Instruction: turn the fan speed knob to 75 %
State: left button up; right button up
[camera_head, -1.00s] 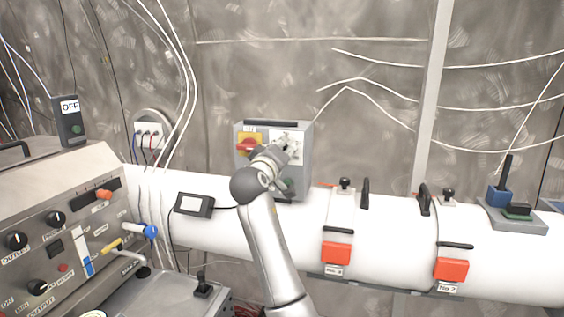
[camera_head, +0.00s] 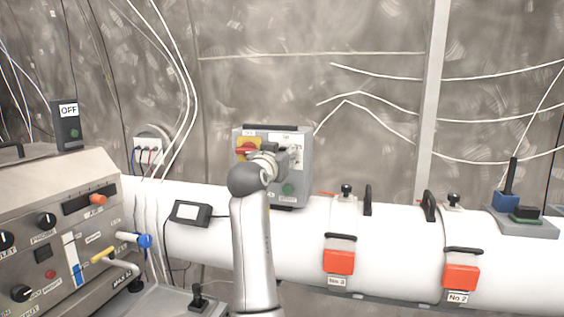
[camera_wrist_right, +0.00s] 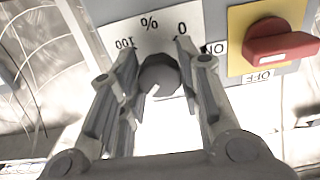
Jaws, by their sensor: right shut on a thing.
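The fan speed knob (camera_wrist_right: 158,75) is a dark round knob on a white dial plate marked "0", "%" and "100" in the right wrist view. My right gripper (camera_wrist_right: 157,62) has one finger on each side of the knob and is shut on it. The knob's pointer is not clear, so I cannot read its setting. In the head view, my right gripper (camera_head: 286,160) is at the front of the grey control box (camera_head: 302,180) and hides the knob. My left gripper is not in view.
A red rotary switch (camera_wrist_right: 280,42) on a yellow plate sits beside the dial. A green button (camera_head: 288,189) is below on the box. The white pipe (camera_head: 400,235) runs under it, with red-tagged clamps. A sloped console (camera_head: 70,200) stands at left.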

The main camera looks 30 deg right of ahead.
jog(key=shift+f+m+b, duration=0.25)
jog(key=shift+m+b, duration=0.35)
jog(key=shift+m, duration=1.2)
jog(key=o, duration=1)
jog(key=shift+r, duration=0.1)
jog(key=shift+r, duration=0.1)
jog(key=shift+s+a, duration=0.1)
jog(key=shift+a, duration=0.05)
